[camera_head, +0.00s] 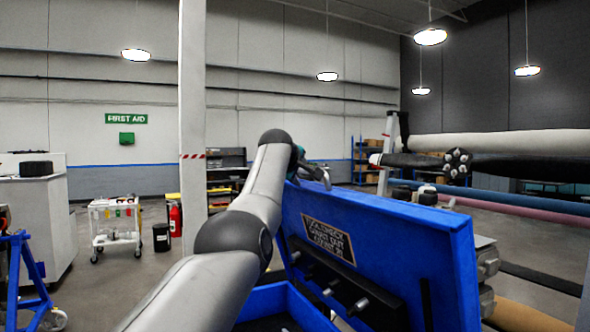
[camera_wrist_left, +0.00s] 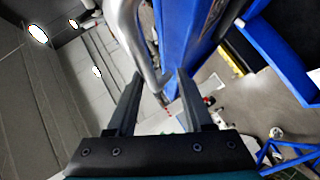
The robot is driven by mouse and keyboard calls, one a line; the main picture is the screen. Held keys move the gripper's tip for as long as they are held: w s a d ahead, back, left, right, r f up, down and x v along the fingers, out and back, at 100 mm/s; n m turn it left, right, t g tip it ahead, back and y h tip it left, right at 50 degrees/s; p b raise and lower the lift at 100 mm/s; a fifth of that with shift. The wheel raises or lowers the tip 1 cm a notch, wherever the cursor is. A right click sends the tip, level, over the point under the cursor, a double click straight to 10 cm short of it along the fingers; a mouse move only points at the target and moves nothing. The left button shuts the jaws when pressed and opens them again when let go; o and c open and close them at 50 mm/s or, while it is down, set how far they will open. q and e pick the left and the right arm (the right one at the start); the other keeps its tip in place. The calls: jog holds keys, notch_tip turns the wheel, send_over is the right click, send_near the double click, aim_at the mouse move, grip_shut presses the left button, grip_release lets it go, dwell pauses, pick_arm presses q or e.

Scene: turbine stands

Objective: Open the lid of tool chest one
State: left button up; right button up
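The blue tool chest's lid (camera_head: 385,245) stands raised, its inner face with a printed label toward me in the head view. The open chest body (camera_head: 282,304) is below it, partly hidden by my left arm. My left gripper (camera_head: 318,174) is at the lid's upper left edge. I cannot tell if the fingers touch the handle. My right gripper is not in view.
A white column (camera_head: 192,120) stands behind my arm. A white cart (camera_head: 115,228), a black bin (camera_head: 161,237) and a red extinguisher (camera_head: 175,219) are at the left. A blue stand (camera_head: 25,275) is at the near left edge. Long turbine parts (camera_head: 500,143) lie at the right.

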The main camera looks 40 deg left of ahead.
pick_arm(q)
jog(key=b+v, duration=0.9)
jog(key=v, duration=0.6)
